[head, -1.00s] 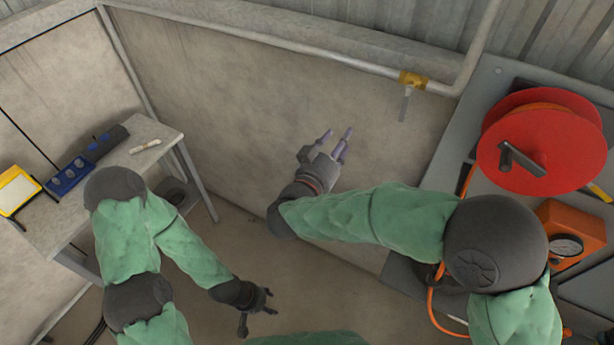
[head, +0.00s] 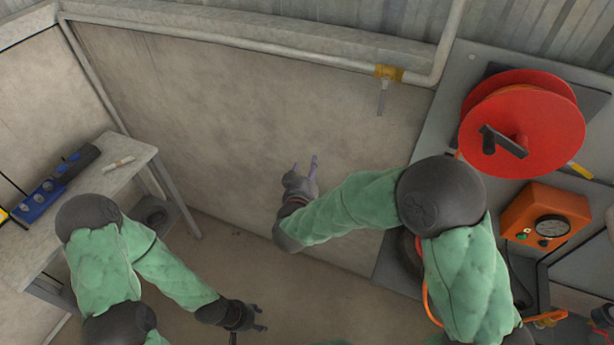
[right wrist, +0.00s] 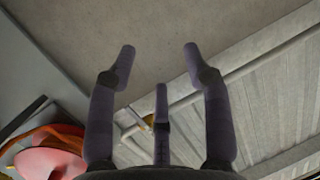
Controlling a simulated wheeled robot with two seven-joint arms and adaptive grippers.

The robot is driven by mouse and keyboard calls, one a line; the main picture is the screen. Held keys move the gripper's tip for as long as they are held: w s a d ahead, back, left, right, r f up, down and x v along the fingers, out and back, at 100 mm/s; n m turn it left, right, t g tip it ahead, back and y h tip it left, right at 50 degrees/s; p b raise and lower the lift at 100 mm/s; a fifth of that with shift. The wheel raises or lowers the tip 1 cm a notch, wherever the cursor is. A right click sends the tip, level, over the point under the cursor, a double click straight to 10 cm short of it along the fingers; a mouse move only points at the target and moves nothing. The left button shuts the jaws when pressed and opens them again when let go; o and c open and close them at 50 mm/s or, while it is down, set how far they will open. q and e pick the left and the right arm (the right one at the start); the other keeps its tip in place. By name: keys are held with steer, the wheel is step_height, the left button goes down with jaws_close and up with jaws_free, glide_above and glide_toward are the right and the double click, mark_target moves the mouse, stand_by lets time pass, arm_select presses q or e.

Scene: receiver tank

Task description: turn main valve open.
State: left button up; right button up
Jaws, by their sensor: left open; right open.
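The main valve (head: 388,74) is a yellow brass body on the pale pipe along the back wall, with a grey lever handle (head: 382,98) hanging straight down from it. In the right wrist view the valve (right wrist: 131,131) shows small, beyond the fingers and partly hidden by them. My right gripper (head: 306,165) is open and empty, below and to the left of the valve and clear of it. Its spread fingers (right wrist: 160,60) also show in the right wrist view. My left gripper (head: 250,328) is open and empty, low in front of the wall, far from the valve.
A red hose reel (head: 535,130) and an orange box with a gauge (head: 540,205) are on the right. A workbench (head: 105,185) with a blue item (head: 42,200) and a dark tray stands at the left. The wall below the pipe is bare.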

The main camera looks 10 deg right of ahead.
mark_target(383, 98)
steer(key=shift+w+f, duration=0.1)
steer(key=shift+f, duration=0.85)
steer(key=shift+r+n+y, duration=0.15)
steer(key=shift+n+y, duration=0.15)
steer(key=shift+y, duration=0.1)
steer(key=c, duration=0.7)
steer(key=d+r+n, duration=0.2)
steer(key=d+r+n+p, duration=0.1)
steer(key=d+r+n, duration=0.1)
steer(key=n, duration=0.1)
steer(key=d+r+n+t+p, duration=0.1)
steer(key=d+r+n, duration=0.1)
steer(key=r+n, duration=0.1)
steer(key=shift+w+r, duration=0.1)
steer(key=shift+w, duration=0.15)
jaws_close()
steer(key=s+d+r+n+t+p, duration=0.1)
steer(key=d+r+n+t+p, duration=0.1)
steer(key=d+r+n, duration=0.6)
steer(key=w+d+n, duration=0.2)
steer(key=w+d, duration=0.2)
steer(key=w, duration=0.3)
steer(key=shift+f+n+p, duration=0.3)
steer(key=shift+f+p, duration=0.15)
